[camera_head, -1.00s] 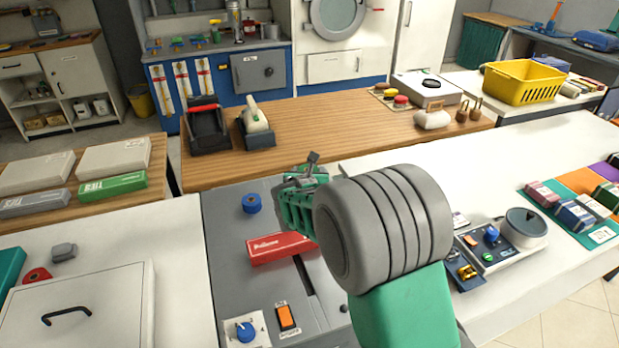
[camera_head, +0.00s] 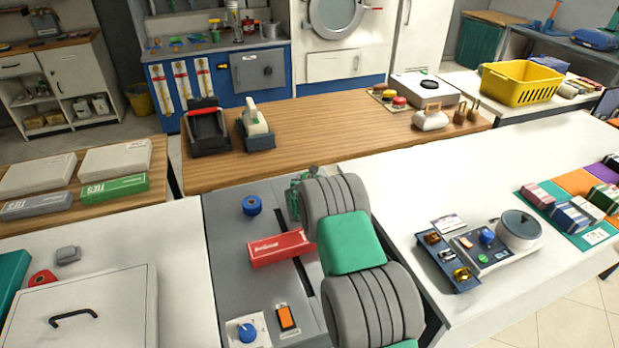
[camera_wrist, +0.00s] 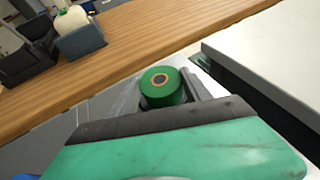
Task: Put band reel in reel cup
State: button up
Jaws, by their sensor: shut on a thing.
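A green reel (camera_wrist: 160,93) with a dark hole and a tan ring in its middle shows in the wrist view, just beyond my green gripper body. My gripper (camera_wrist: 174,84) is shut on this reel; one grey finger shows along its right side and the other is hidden. In the head view my arm covers most of my gripper (camera_head: 296,192), which is over the back right of the grey machine top. A blue round piece (camera_head: 252,206) with a dark middle sits on that top to the left. I cannot clearly make out the reel cup.
A red box (camera_head: 278,248) lies on the grey machine top (camera_head: 232,285) near my arm. An orange switch (camera_head: 286,317) and a blue knob (camera_head: 246,331) are at its front. The wooden counter (camera_head: 330,130) lies behind. White counter space is free on the right.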

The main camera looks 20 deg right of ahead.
jog(key=o, duration=1.4)
